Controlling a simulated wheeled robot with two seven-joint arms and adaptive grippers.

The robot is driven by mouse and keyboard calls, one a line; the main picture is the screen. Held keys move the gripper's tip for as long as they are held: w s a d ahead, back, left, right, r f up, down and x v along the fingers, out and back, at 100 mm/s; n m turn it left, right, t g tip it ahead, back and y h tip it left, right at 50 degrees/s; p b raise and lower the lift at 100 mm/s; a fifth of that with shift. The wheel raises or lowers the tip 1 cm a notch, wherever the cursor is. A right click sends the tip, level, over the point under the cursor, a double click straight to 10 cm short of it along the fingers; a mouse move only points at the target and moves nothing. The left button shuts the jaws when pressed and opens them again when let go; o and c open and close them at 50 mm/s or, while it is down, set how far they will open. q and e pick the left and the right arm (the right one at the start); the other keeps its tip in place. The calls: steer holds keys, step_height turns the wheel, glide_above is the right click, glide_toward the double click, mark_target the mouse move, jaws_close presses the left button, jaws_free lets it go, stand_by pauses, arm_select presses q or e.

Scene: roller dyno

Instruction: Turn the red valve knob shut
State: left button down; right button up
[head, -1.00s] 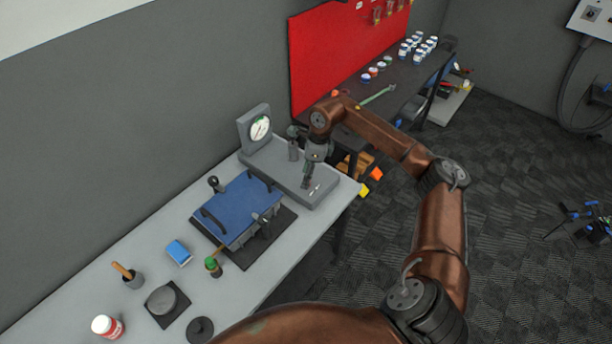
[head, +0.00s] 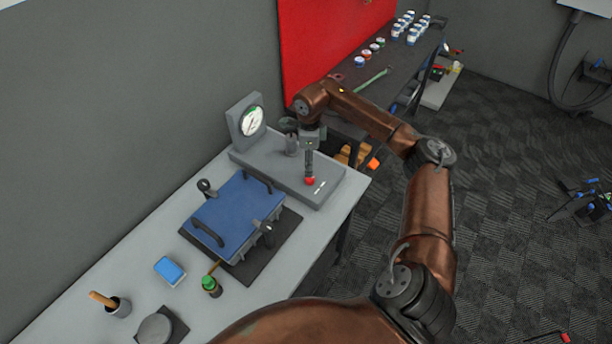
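The red valve knob (head: 309,181) shows as a small red spot on the grey base of the gauge stand (head: 270,172), towards its right end. My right gripper (head: 309,174) points down from above, with its dark fingers right at the knob and partly hiding it. The fingers look like one narrow dark shape from this side, so I cannot tell whether they are apart or closed on the knob. A round white gauge (head: 252,121) stands upright at the stand's back left. My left gripper is not in view.
A blue case (head: 235,215) with black handles lies on a dark mat left of the stand. A green-topped item (head: 210,284), a blue block (head: 170,270) and a cup with a wooden handle (head: 118,306) stand nearer on the bench.

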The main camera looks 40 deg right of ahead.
mark_target(310, 180)
steer(key=f, duration=0.7)
steer(key=shift+s+d, duration=0.1)
steer(key=shift+s, duration=0.1)
steer(key=c, duration=1.2)
